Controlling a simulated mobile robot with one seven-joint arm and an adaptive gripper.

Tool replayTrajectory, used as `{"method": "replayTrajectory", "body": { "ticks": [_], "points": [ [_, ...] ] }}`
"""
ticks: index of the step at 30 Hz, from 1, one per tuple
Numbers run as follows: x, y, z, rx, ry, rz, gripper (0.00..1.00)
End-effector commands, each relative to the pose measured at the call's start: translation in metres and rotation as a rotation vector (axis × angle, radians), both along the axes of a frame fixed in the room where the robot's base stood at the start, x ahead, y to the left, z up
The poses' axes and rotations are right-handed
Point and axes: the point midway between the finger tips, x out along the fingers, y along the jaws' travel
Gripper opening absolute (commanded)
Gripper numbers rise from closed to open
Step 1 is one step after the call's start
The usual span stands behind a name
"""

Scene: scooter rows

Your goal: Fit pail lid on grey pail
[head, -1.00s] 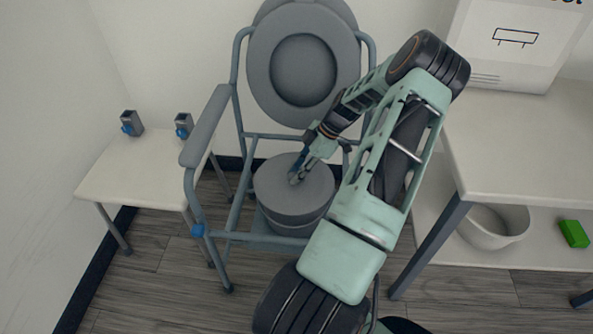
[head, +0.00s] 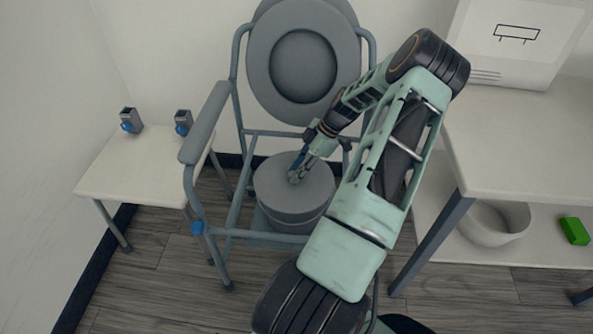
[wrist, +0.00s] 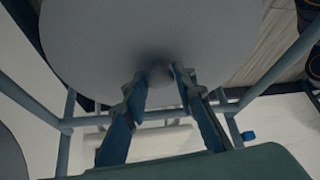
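The grey pail lid (head: 275,180) is a round disc with a small knob, and sits over the top of the grey pail (head: 290,225) inside the commode chair frame. Only the pail's side shows below the lid; its rim is hidden, so I cannot tell whether the lid is fully seated. My gripper (head: 297,176) reaches down to the lid's middle from the upper right. In the wrist view the lid (wrist: 100,45) fills the upper middle, and the fingers of my gripper (wrist: 160,75) are on both sides of its knob, shut on it.
The blue-grey commode chair (head: 207,120) surrounds the pail, with its seat and cover raised behind. A low white table (head: 130,175) with two small clamps stands left. A white bench (head: 520,140) stands right, with a bowl (head: 490,225) and green block (head: 574,231) on its lower shelf.

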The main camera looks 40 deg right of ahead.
Motion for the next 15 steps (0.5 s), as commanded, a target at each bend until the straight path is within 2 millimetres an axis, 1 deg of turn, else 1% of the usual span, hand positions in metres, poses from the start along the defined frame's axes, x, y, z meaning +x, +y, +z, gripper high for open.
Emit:
{"method": "replayTrajectory", "body": {
  "ticks": [1, 3, 4, 11, 15],
  "points": [
    [0.0001, -0.0001, 0.0002, 0.000, 0.000, 0.000, 0.33],
    [0.0001, -0.0001, 0.0002, 0.000, 0.000, 0.000, 0.40],
    [0.0001, -0.0001, 0.0002, 0.000, 0.000, 0.000, 0.42],
    [-0.0002, -0.0001, 0.0000, 0.000, 0.000, 0.000, 0.42],
    [-0.0022, -0.0046, 0.0075, -0.003, -0.001, -0.001, 0.42]
  ]
}}
